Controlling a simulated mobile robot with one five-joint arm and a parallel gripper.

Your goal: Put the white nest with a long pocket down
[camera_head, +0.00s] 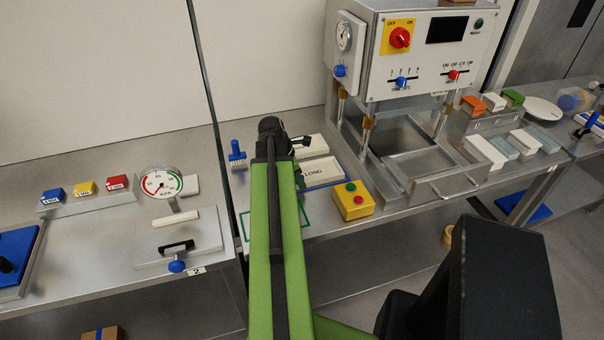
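A white block marked LONG (322,173) lies on the steel bench just right of the end of my green arm. Another white block (311,146) shows right behind it, partly covered by my gripper. I cannot tell which of the two is the white nest, and no long pocket shows clearly. My gripper (292,143) is at the far end of the arm, dark and seen mostly from behind. Its fingers are largely hidden, so I cannot tell whether it holds anything. A green outlined rectangle (304,217) on the bench is partly hidden under the arm.
A yellow button box (353,200) stands right of the arm. Behind it is a press machine (420,50) with a steel drawer (440,173). White and grey blocks (486,153) lie at right. A gauge (161,183) and a plate with a blue knob (178,245) stand at left.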

